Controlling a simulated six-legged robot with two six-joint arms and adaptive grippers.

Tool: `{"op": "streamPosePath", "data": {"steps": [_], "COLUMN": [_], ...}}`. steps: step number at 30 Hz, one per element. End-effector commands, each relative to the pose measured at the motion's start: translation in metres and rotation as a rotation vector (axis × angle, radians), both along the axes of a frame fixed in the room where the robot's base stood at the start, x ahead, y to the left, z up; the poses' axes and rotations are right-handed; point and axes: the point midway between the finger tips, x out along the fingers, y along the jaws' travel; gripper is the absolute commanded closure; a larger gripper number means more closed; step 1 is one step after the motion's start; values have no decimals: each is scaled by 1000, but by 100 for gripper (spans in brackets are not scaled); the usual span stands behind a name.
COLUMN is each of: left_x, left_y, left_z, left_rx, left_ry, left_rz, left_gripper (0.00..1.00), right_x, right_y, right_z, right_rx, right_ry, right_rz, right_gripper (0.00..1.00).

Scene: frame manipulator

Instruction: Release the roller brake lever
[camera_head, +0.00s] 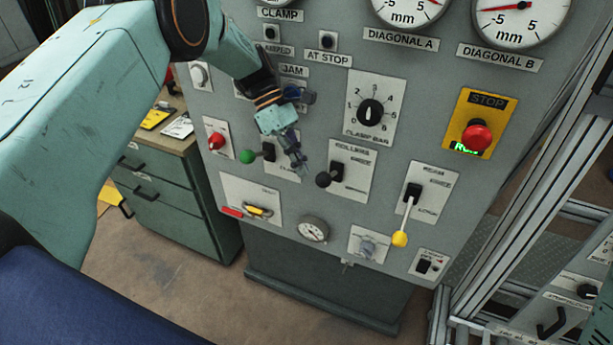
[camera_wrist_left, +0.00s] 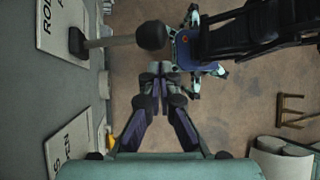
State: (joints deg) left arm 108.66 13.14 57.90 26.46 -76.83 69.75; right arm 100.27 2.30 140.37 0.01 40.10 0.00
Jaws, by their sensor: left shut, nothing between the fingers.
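The panel plate lettered ROLLERS (camera_head: 352,157) carries a black lever whose round black knob (camera_head: 322,180) points out and down to the left. I take this as the roller brake lever; its small lettering is too blurred to read. In the left wrist view the lever sticks out from its plate, with its black ball (camera_wrist_left: 150,35) just beyond the fingertips. My left gripper (camera_head: 300,163) is in front of the panel, up and left of the knob. Its fingers (camera_wrist_left: 160,72) are shut and empty, apart from the ball. My right gripper is not in view.
A green-knobbed lever (camera_head: 248,157) is left of the gripper, and a yellow-knobbed lever (camera_head: 400,239) is to the right. A rotary dial (camera_head: 371,112) sits above the rollers plate. A red stop button (camera_head: 477,136) is farther right. A drawer cabinet (camera_head: 165,190) stands at left.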

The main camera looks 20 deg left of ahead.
Motion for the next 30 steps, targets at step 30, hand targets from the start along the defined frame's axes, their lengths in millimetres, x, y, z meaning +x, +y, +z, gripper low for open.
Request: {"op": "streamPosePath", "data": {"steps": [30], "left_x": [-4], "left_y": [16], "left_z": [-21], "left_rx": [36], "left_ry": [-26], "left_rz": [-40], "left_gripper": [100], "right_x": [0], "right_y": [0], "right_z": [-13], "right_rx": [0], "right_ry": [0], "right_rz": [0], "right_gripper": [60]}}
